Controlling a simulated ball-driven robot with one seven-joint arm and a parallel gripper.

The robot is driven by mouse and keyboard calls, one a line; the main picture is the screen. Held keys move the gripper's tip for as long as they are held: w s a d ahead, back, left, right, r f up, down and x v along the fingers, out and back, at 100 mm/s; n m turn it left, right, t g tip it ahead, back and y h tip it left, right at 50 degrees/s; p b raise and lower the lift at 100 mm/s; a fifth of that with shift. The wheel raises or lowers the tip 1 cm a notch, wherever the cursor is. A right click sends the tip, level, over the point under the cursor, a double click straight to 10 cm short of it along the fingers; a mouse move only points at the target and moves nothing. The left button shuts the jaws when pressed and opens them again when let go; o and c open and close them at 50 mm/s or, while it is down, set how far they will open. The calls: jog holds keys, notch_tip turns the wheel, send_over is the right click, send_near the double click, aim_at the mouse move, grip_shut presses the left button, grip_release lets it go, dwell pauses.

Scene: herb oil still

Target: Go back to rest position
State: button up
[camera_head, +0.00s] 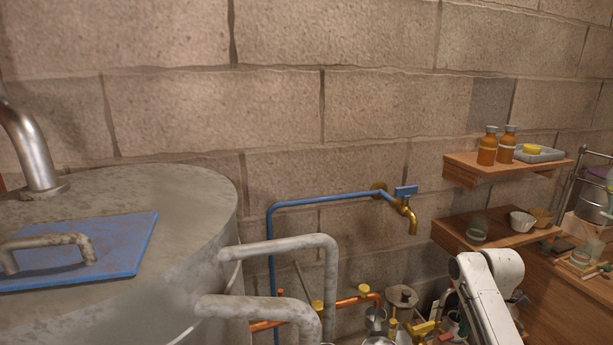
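My white arm (488,295) rises from the bottom edge at the lower right of the head view, with a bend at its top. It stands in front of the wooden bench and the lower pipework. I cannot make out my gripper or its fingers in this view. No held thing is visible.
A large grey tank (190,235) with a blue hatch (125,240) fills the left. Thick grey pipes (285,247) stand beside it. A brass tap (404,210) juts from the wall. A wooden shelf (480,172) carries amber bottles (487,150). Several small vessels crowd the bottom.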

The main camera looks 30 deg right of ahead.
jog(key=s+a+f+m, duration=0.1)
jog(key=a+f+m, duration=0.15)
jog(key=a, duration=0.65)
jog(key=s+a+f+m+t, duration=0.15)
jog(key=a+f, duration=0.25)
jog(key=a, duration=0.5)
jog(key=a+f+m+g, duration=0.1)
jog(key=a+f+m, duration=0.2)
jog(key=a, duration=0.5)
jog(key=s+a+m, duration=0.3)
jog(key=s+m, duration=0.1)
jog(key=s, duration=0.4)
jog(key=s+a+r+m+b, duration=0.1)
jog(key=s+a+m, duration=0.3)
jog(key=s, duration=0.4)
jog(key=shift+a, duration=0.25)
